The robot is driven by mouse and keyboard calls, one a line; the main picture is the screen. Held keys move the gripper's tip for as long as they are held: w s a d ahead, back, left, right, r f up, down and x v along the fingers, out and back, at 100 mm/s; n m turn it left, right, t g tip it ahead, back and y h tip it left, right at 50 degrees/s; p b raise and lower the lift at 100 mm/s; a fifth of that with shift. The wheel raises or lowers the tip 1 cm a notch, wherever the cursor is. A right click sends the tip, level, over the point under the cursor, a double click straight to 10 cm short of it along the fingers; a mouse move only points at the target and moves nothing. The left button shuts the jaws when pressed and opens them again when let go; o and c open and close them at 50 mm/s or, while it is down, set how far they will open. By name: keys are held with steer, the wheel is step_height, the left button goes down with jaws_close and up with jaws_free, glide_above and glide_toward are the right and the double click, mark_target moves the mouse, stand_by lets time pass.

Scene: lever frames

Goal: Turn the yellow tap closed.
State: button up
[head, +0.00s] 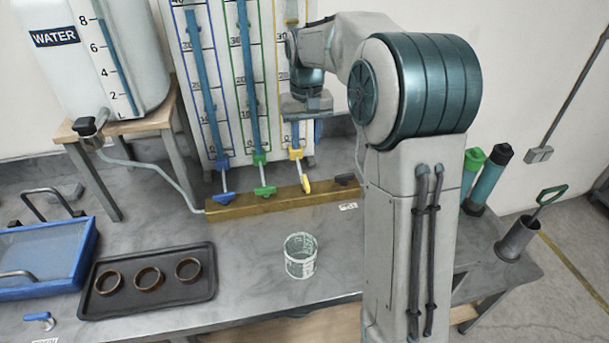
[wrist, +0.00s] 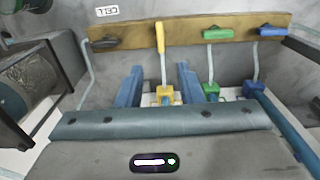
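The yellow tap's handle (head: 306,185) sits on the brass manifold bar (head: 240,208), to the right of the green one in the head view. In the wrist view the yellow handle (wrist: 160,38) points along its pipe, while the green and blue handles lie crosswise. My gripper (wrist: 158,68) is open, with its two blue fingers apart. The yellow fitting (wrist: 165,96) and its thin pipe show between the fingers. The handle appears beyond the fingertips, and I see no contact. In the head view my gripper (head: 304,106) hangs above the tap, its fingers hard to make out.
A green tap handle (head: 265,190), a blue tap handle (head: 223,197) and a black handle (head: 345,178) share the bar. Gauge tubes stand behind on a white board (head: 270,60).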

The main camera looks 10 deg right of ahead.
mark_target(306, 181)
steer(key=f, duration=0.4)
steer(key=f+p, duration=0.1)
steer(key=f, duration=0.9)
steer(key=shift+w, duration=0.3)
jaws_close()
